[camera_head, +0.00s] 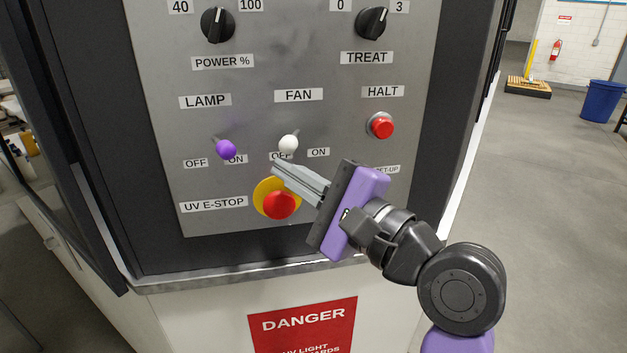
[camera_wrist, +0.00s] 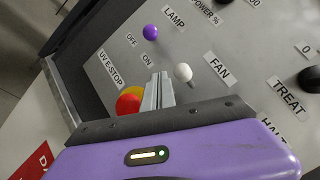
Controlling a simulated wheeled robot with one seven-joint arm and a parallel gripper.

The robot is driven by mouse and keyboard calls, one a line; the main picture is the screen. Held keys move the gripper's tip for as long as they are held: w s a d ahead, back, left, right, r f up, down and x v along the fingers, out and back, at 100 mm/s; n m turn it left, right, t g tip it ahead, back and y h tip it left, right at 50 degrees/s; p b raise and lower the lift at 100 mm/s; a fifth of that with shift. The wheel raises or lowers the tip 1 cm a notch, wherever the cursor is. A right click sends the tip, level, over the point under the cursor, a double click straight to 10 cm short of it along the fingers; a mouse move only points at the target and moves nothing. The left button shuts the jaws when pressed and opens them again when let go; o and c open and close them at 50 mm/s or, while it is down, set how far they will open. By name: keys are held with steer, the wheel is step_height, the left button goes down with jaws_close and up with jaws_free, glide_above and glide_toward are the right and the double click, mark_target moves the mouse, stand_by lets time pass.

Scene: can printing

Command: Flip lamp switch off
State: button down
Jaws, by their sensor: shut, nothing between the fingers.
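The lamp switch (camera_head: 226,149) has a purple knob under the LAMP label (camera_head: 205,101). Its knob sits nearer the ON label than the OFF label. It also shows in the wrist view (camera_wrist: 150,32), apart from my fingers. My gripper (camera_head: 276,168) is shut and empty. Its fingertips are in front of the panel, just below the white fan switch (camera_head: 288,143) and to the right of the lamp switch. In the wrist view the shut fingers (camera_wrist: 157,80) point between the two knobs. I cannot tell whether they touch the panel.
A red UV e-stop button (camera_head: 280,206) on a yellow base is just below my fingers. A red HALT button (camera_head: 381,126) is to the right. Two black dials, POWER (camera_head: 217,24) and TREAT (camera_head: 373,22), are above. A metal ledge (camera_head: 230,268) runs below the panel.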

mark_target(255, 162)
steer(key=a, duration=0.1)
steer(key=a+r+p, duration=0.1)
steer(key=a, duration=0.1)
steer(key=a+r, duration=0.1)
steer(key=shift+a, duration=0.3)
